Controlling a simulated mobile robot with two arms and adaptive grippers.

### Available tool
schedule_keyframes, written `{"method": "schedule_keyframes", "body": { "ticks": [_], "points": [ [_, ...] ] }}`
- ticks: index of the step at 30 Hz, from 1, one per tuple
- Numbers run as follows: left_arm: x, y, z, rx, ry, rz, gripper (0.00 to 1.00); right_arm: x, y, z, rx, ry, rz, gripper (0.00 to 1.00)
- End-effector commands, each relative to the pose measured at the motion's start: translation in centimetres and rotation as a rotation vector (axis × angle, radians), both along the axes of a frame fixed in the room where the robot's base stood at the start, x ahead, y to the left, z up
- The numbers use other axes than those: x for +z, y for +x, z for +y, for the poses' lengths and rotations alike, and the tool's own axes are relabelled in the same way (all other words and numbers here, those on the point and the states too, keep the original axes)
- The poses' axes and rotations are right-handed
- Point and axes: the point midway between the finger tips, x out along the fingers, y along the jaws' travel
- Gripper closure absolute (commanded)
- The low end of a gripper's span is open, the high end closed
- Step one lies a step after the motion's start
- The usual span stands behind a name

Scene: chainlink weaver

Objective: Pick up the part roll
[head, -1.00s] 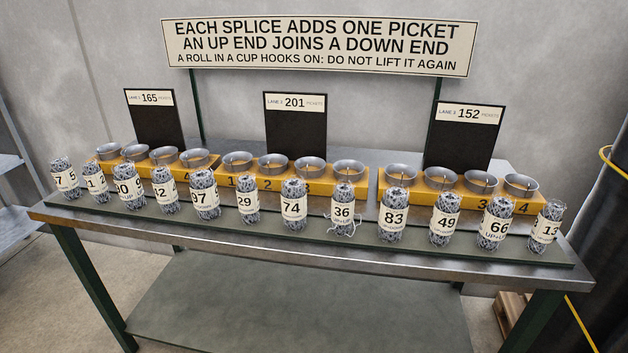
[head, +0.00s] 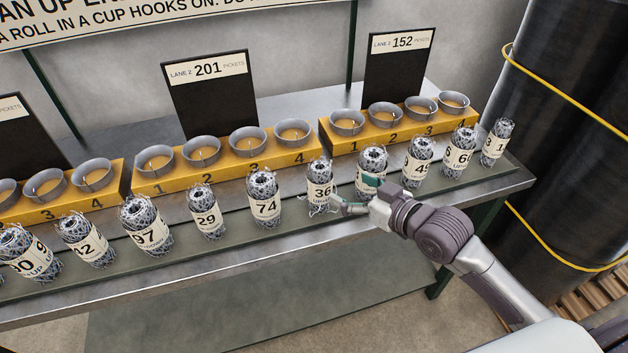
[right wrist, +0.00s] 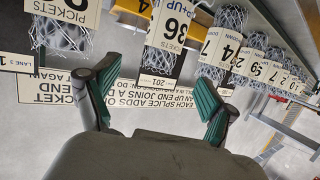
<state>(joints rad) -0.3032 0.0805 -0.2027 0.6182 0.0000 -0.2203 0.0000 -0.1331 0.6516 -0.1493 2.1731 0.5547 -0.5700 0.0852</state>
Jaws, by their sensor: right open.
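Rolls of grey wire mesh with white number labels stand upright in a row on a dark green strip. The roll labelled 36 (head: 319,181) has loose wire ends at its foot. It also shows upside down in the right wrist view (right wrist: 172,38), ahead of and between the finger lines. My right gripper (head: 355,196) is open and empty, just to the right of roll 36 and in front of the roll labelled 83 (head: 372,160), whose label it partly hides. Its two green-padded fingers spread wide in the right wrist view (right wrist: 155,106). My left gripper is out of view.
Rolls labelled 74 (head: 264,200) and 49 (head: 419,163) stand nearby. Behind the row, yellow blocks (head: 228,171) hold grey cups numbered 1 to 4. Black lane boards reading 201 (head: 209,95) and 152 (head: 398,68) stand behind. The bench's front edge (head: 250,246) is clear.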

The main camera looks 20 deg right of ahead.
Motion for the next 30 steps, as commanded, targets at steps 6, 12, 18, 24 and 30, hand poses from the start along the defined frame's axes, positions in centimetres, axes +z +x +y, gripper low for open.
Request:
{"method": "schedule_keyframes", "body": {
  "ticks": [6,12,18,24,30],
  "points": [
    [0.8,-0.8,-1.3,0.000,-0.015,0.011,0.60,-0.9,3.5,1.5,-0.003,0.002,-0.002,0.15],
    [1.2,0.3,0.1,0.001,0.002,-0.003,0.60,-1.4,4.6,2.1,-0.001,0.000,-0.001,0.15],
    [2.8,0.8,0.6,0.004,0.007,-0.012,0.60,-2.3,6.9,3.4,-0.002,0.001,0.001,0.15],
    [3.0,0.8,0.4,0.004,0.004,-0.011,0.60,-3.2,8.5,4.1,-0.001,0.000,0.000,0.15],
    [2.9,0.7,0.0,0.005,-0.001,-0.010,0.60,-3.3,8.6,4.1,-0.001,-0.001,-0.001,0.15]
  ]
}}
